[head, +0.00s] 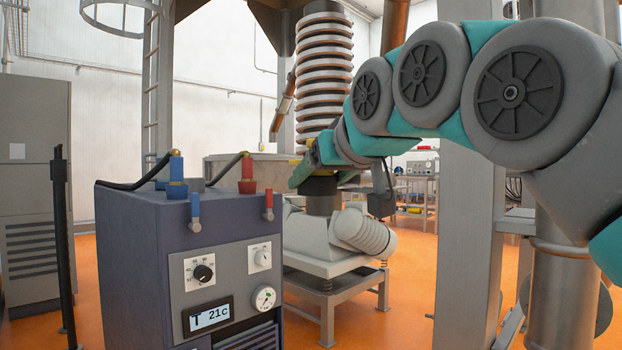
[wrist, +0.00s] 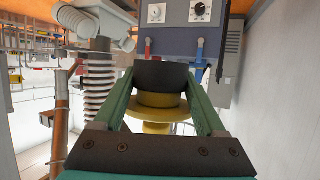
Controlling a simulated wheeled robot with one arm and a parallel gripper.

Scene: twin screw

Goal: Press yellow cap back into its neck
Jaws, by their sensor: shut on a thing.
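The yellow cap (wrist: 157,101) shows in the wrist view as a round flanged piece between the two green fingers of my gripper (wrist: 162,82). A black cylindrical part (wrist: 162,74) adjoins it near the fingertips. My gripper is shut on this piece. In the head view my gripper (head: 302,174) is in the middle, behind the dark cabinet and in front of the ribbed column; a bit of yellow shows near it, too small to make out. I cannot pick out the cap's neck in either view.
A dark blue cabinet (head: 132,250) with blue and red fittings and hoses on top stands at front left. The ribbed column (head: 323,75) rises behind my gripper, above a white machine (head: 305,235) on a stand. A thick grey post (head: 467,240) stands at right.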

